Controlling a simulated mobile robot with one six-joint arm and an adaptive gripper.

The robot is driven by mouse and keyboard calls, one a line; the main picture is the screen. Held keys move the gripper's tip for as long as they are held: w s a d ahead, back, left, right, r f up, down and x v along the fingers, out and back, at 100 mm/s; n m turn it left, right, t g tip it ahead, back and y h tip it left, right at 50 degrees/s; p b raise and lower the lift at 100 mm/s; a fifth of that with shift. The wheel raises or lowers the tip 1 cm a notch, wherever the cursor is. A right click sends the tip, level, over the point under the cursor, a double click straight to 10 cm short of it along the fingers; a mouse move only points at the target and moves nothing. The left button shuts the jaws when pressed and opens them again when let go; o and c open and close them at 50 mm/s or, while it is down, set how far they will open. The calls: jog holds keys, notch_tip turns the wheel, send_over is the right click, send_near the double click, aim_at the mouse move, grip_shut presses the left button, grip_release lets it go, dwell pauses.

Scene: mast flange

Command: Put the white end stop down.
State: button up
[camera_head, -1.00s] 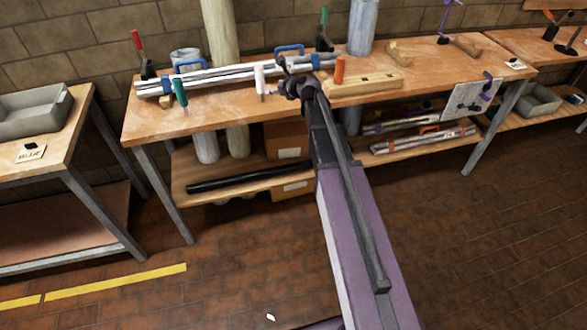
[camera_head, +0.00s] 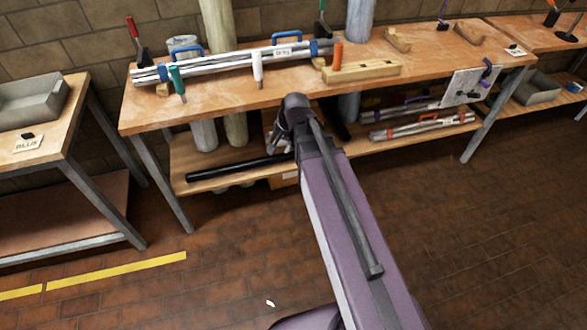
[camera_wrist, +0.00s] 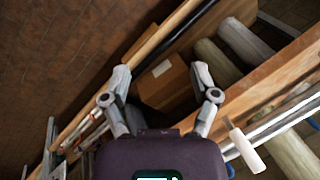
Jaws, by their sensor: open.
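The white end stop (camera_head: 257,66) stands upright on the wooden bench (camera_head: 220,102), in front of the bundle of silver pipes (camera_head: 225,66). My gripper (camera_head: 276,140) is in front of the bench, below the level of its top, and apart from the end stop. In the wrist view my gripper (camera_wrist: 160,76) has its two fingers spread, with nothing between them. The white end stop (camera_wrist: 245,150) shows there at the lower right, outside the fingers.
A teal upright piece (camera_head: 177,80) and an orange one (camera_head: 337,55) stand on either side. A wooden block (camera_head: 360,71) lies to the right. Below are a shelf with a black tube (camera_head: 238,168) and a cardboard box (camera_wrist: 166,84).

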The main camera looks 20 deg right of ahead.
jog(key=s+d+f+n+g+h, duration=0.1)
jog(key=s+d+n+g+h, duration=0.1)
jog(key=s+n, duration=0.5)
jog(key=s+g, duration=0.1)
jog(key=s, duration=0.2)
jog(key=shift+n+h, duration=0.3)
jog(key=shift+c, duration=1.4)
